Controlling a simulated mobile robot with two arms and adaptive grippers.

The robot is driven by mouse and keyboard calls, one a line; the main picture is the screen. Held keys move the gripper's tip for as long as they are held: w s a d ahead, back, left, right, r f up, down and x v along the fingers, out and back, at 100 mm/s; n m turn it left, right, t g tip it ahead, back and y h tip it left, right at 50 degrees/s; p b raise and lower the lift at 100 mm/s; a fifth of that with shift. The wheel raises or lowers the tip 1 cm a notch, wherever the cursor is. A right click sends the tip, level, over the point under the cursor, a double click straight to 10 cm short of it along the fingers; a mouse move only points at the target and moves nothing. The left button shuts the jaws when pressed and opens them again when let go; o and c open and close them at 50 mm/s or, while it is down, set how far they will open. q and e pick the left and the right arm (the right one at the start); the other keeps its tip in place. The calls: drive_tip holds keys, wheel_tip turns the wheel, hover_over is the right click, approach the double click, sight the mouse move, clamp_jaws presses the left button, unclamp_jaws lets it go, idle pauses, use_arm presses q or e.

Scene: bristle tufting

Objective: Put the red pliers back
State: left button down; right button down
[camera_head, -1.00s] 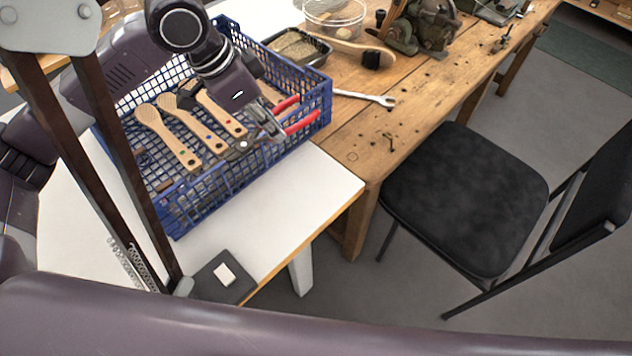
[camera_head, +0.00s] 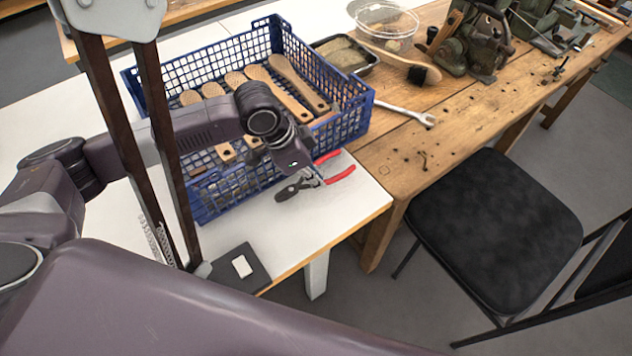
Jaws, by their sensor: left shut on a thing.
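The red pliers (camera_head: 338,174) have red handles pointing right and dark jaws pointing left. They are over the white table (camera_head: 345,207), just in front of the blue crate's near right corner. My left gripper (camera_head: 312,178) is shut on them near the pivot. I cannot tell whether the pliers touch the table top. The blue crate (camera_head: 352,118) stands behind them with several wooden brush handles inside. My left arm partly hides the crate's near wall. My right gripper does not show.
A wooden workbench (camera_head: 400,150) adjoins on the right, with a wrench (camera_head: 408,113), a brush (camera_head: 400,66), a dark tray (camera_head: 347,55) and green machines (camera_head: 480,40). A black chair (camera_head: 495,215) stands in front. A dark pad (camera_head: 238,268) lies at the table's front edge.

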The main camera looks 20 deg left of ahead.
use_arm(q)
wheel_tip(320, 180, down, 2)
drive_tip(key=shift+f, duration=0.2)
drive_tip(key=c, duration=2)
unclamp_jaws()
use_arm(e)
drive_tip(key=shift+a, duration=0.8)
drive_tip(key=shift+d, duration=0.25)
use_arm(q)
drive_tip(key=shift+r, duration=0.3)
drive_tip(key=v, duration=1.1)
drive_tip(key=shift+s+a+r, duration=0.15)
drive_tip(key=shift+r, duration=0.05)
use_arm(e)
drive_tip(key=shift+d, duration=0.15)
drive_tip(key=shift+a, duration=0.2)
